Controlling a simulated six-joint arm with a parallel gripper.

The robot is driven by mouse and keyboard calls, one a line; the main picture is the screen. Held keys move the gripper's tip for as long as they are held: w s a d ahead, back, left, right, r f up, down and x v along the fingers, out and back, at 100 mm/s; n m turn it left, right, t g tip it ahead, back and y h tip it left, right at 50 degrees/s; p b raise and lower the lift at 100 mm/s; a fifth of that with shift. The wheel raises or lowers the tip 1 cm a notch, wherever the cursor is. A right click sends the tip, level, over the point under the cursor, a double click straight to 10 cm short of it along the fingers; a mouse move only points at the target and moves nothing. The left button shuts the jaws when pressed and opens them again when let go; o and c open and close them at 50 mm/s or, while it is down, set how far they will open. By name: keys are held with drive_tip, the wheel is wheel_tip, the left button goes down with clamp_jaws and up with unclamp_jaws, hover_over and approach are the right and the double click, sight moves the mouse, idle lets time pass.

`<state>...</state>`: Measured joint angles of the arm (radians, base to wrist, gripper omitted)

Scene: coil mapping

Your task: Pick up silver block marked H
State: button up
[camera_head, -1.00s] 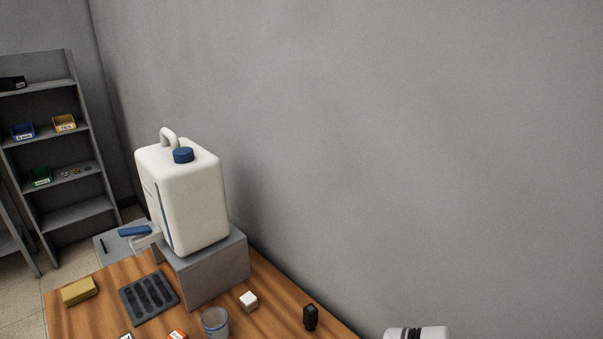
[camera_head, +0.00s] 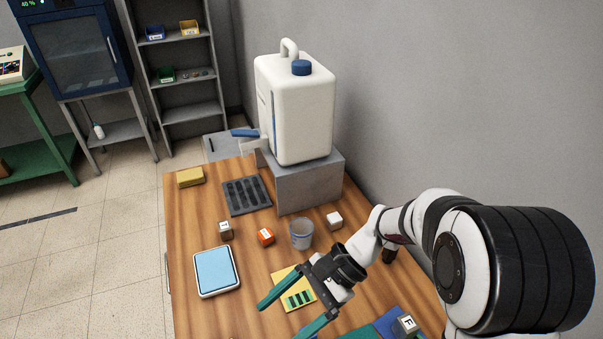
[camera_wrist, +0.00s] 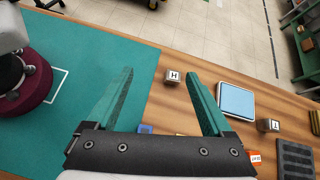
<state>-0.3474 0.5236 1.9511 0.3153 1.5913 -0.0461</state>
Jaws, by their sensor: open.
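The silver block marked H (camera_wrist: 173,77) sits on the bare wood near the table's far edge in the wrist view, between the green mat and the blue-topped pad. I cannot make it out in the head view. My gripper (camera_wrist: 159,77) is open and empty. Its two green fingers frame the H block from a distance, with the block nearer the right fingertip. In the head view my gripper (camera_head: 282,322) hangs above the front of the table, fingers spread toward the lower left.
Other lettered blocks stand left of the orange block (camera_head: 265,236) and at bottom right (camera_head: 405,325). The blue-topped pad (camera_head: 217,270), cup (camera_head: 301,233), dark rack (camera_head: 247,196) and white jug (camera_head: 295,110) occupy the table. The green mat (camera_wrist: 75,60) has clear room.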

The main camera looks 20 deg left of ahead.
drive_tip(key=a+f+g, duration=0.1)
drive_tip(key=a+f, duration=0.1)
drive_tip(key=f, duration=0.3)
drive_tip(key=a+f+m+g+y, duration=0.1)
drive_tip(key=a+f, duration=0.2)
drive_tip(key=f, duration=0.2)
drive_tip(key=s+a+f, duration=0.1)
drive_tip(key=a+f, duration=0.2)
drive_tip(key=f, duration=0.2)
drive_tip(key=shift+a+f+m+g+y, duration=0.2)
drive_tip(key=shift+a+m+g+y, duration=0.1)
drive_tip(key=shift+g+y, duration=0.1)
drive_tip(key=x, duration=0.3)
drive_tip(key=shift+s+a, duration=0.15)
drive_tip(key=shift+s, duration=0.15)
drive_tip(key=shift+s+a+f, duration=0.25)
drive_tip(key=shift+s+a, duration=0.05)
drive_tip(key=shift+s, duration=0.05)
clamp_jaws()
